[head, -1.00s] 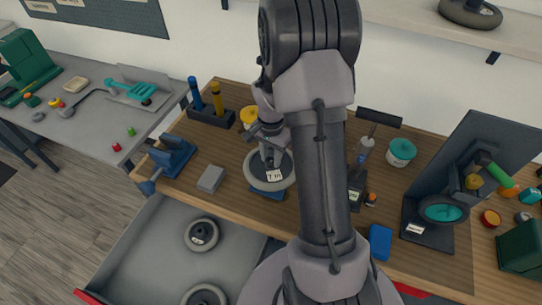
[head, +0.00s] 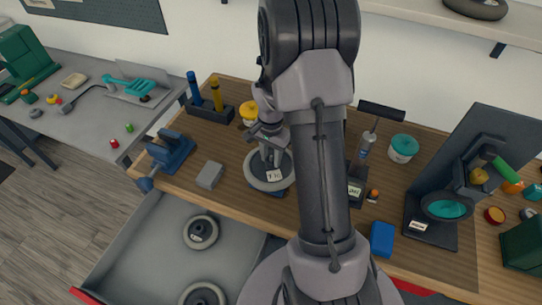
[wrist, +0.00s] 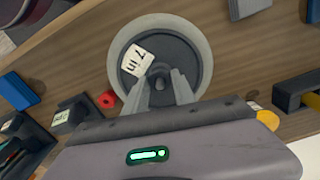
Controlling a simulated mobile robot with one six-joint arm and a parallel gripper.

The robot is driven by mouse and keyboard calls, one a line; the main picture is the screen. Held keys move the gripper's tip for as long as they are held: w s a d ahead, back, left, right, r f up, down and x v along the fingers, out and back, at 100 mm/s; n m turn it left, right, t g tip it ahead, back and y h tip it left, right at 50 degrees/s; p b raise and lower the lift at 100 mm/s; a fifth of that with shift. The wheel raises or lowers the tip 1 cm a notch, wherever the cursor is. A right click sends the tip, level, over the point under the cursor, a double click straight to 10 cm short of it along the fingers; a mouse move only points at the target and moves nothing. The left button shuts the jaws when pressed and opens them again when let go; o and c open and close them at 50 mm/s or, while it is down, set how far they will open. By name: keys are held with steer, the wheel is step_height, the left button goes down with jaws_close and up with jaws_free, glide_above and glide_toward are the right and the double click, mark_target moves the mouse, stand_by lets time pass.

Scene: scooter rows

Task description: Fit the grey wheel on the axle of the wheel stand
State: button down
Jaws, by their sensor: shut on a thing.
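The grey wheel (head: 252,178) has a dark centre and a white "7 in" label. In the head view it is at the middle of the wooden bench, left of my arm. My gripper (head: 270,155) is shut on its hub from above. In the wrist view my gripper (wrist: 160,85) has both fingers close together at the hub of the wheel (wrist: 205,60).
A grey block (head: 209,175) and a blue vise (head: 173,152) are to the left. A dark stand with a teal disc (head: 446,209) and a blue block (head: 382,240) are to the right. An open drawer (head: 150,240) below holds two wheels.

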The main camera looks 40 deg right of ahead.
steer(key=shift+f, duration=0.2)
steer(key=c, duration=0.9)
jaws_free()
steer(key=shift+c, duration=0.2)
step_height(320, 180, up, 17)
steer(key=p, duration=0.3)
steer(key=shift+r+p, duration=0.2)
steer(key=shift+p, duration=0.2)
